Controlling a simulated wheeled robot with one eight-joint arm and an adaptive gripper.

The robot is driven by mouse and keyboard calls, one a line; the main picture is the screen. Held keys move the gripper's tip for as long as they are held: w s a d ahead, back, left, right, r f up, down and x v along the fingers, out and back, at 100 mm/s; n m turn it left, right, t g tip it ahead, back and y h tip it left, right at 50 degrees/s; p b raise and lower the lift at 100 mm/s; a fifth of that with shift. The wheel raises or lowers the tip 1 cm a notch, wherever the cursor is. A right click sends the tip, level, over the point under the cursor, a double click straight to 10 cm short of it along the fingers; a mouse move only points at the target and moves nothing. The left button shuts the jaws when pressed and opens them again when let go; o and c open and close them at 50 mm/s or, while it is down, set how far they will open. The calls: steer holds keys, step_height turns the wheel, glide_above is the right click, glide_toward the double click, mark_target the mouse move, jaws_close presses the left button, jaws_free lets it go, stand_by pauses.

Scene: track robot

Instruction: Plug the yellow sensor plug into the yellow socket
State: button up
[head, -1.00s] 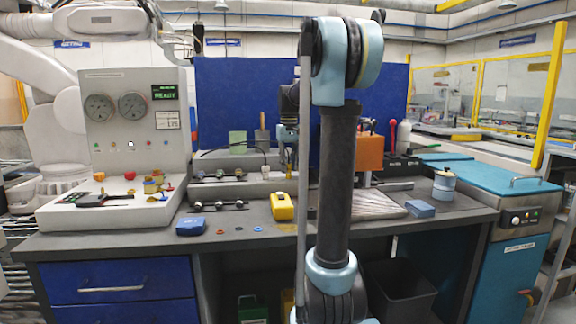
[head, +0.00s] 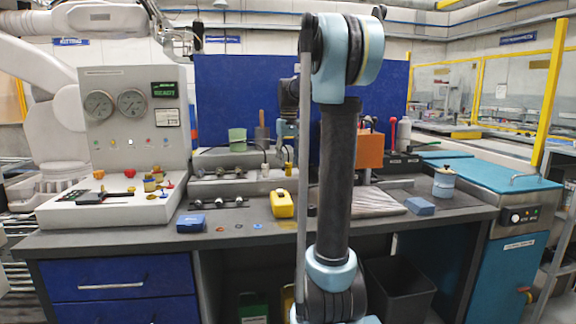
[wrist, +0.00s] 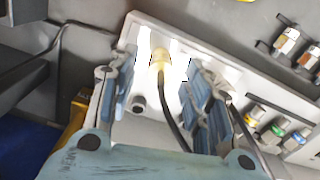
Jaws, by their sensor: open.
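The yellow sensor plug (wrist: 160,62) shows in the wrist view between my fingers, with a black cable curving down from it. It is at a pale panel (wrist: 195,75). In the head view the plug (head: 289,167) is a small yellow shape just below my gripper (head: 287,146). In the wrist view my gripper (wrist: 163,90) is open. Its blue finger pads stand on either side of the plug, with a gap on both sides. My arm hides part of the bench in the head view.
A grey ring-shaped socket (wrist: 138,103) sits beside the plug. Several coloured connectors (wrist: 288,40) are on the right of the wrist view. A yellow case (head: 283,204) and a blue box (head: 191,222) lie on the bench. A gauge panel (head: 135,125) stands at the left.

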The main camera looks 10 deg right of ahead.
step_height(320, 180, up, 10)
steer(key=shift+r, duration=0.1)
stand_by(0.5)
